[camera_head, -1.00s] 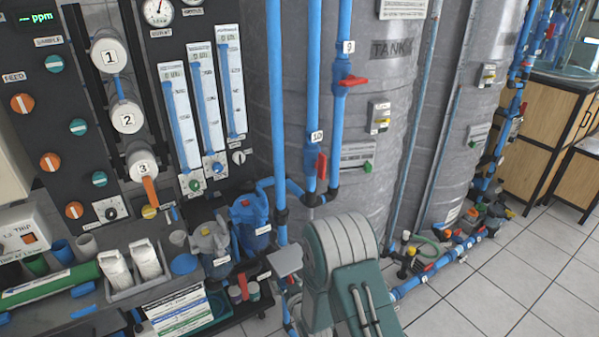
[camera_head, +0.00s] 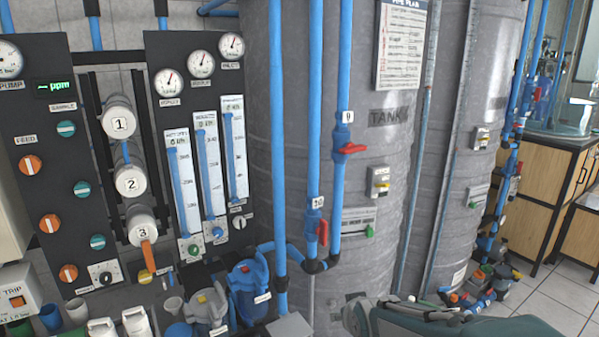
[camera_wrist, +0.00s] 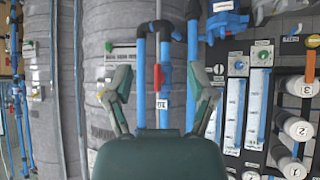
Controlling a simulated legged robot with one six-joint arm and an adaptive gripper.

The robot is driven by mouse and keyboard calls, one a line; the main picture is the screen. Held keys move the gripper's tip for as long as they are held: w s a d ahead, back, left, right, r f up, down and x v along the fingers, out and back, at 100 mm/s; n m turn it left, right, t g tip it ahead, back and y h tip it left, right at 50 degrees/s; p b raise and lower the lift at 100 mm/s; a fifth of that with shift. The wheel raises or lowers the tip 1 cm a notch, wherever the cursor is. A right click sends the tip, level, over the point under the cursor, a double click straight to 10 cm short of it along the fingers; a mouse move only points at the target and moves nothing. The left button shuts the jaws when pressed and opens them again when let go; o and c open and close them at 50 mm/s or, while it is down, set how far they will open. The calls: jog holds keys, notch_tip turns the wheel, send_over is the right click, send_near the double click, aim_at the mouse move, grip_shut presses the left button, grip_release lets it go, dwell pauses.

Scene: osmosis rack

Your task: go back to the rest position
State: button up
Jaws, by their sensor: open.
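My gripper (camera_wrist: 158,80) shows in the wrist view with its two green-tipped fingers spread wide apart. Nothing is held between them. Behind the gap are the blue vertical pipes and the red valve handle of the pipe marked 10, at some distance. In the head view, part of my green and grey arm lies low along the bottom edge, right of centre. The gripper's fingers cannot be made out there.
A dark panel (camera_head: 158,80) with gauges, flow meters and knobs stands at left. Grey tanks (camera_head: 385,150) stand behind blue pipes (camera_head: 312,110) with red valve handles (camera_head: 350,149). A wooden cabinet (camera_head: 535,195) is at right. Tiled floor (camera_head: 565,300) is clear at lower right.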

jog(key=s+d+r+m+g, duration=0.1)
jog(key=s+d+r+g, duration=0.1)
jog(key=s, duration=0.9)
jog(key=s+d+r+m+g+h, duration=0.1)
jog(key=s+d+r, duration=0.2)
jog(key=s, duration=0.8)
jog(key=shift+s+d+r+g, duration=0.25)
jog(key=shift+r+g, duration=0.15)
jog(key=shift+r, duration=0.25)
jog(key=shift+c, duration=1)
jog(key=shift+w+a, duration=0.1)
jog(key=shift+a, duration=0.05)
